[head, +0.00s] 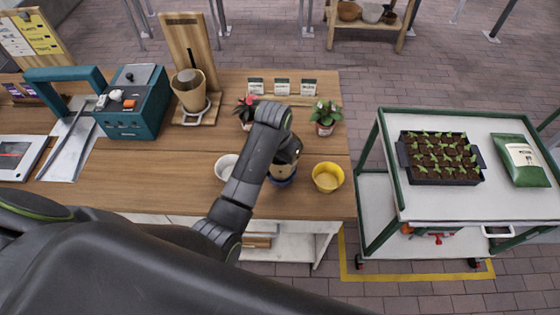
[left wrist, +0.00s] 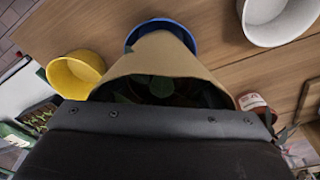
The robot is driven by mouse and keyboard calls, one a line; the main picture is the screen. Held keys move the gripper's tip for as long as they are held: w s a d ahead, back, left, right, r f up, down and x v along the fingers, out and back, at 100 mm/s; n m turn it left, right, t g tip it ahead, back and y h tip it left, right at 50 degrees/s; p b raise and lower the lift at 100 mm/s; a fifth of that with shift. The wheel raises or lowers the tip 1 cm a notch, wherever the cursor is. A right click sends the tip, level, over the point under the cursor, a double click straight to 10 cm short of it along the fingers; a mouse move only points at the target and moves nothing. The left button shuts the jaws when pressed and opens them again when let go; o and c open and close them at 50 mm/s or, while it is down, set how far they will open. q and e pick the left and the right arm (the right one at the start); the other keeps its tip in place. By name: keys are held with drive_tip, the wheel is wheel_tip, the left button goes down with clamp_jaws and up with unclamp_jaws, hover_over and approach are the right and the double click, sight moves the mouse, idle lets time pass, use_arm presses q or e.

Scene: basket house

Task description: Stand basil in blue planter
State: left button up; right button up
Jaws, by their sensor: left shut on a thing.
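My left gripper (head: 288,150) reaches over the wooden bench and is shut on a tan paper sleeve (head: 284,170). In the left wrist view, green leaves, seemingly the basil (left wrist: 160,86), show dimly inside the sleeve (left wrist: 165,55). The blue planter (head: 281,182) is directly below the sleeve, mostly covered by it; its blue rim (left wrist: 160,24) also shows beyond the sleeve in the wrist view. Whether the sleeve's base is inside the planter or just above it cannot be told. The fingertips are largely hidden. My right gripper is not in view.
A yellow pot (head: 327,179) stands close right of the planter, a white pot (head: 224,168) to its left. Behind are a plant in a red-and-white pot (head: 325,127) and a red-flowered plant (head: 246,110). A cart (head: 430,204) with a seedling tray (head: 439,158) stands right.

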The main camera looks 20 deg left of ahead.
use_arm(q)
drive_tip(key=shift+f, duration=1.05)
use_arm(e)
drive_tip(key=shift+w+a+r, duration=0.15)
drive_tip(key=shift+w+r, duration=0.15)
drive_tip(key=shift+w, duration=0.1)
use_arm(q)
drive_tip(key=shift+f, duration=0.3)
drive_tip(key=o, duration=1.1)
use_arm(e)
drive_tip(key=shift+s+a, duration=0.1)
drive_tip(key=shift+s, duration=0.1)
use_arm(q)
drive_tip(key=shift+o, duration=0.2)
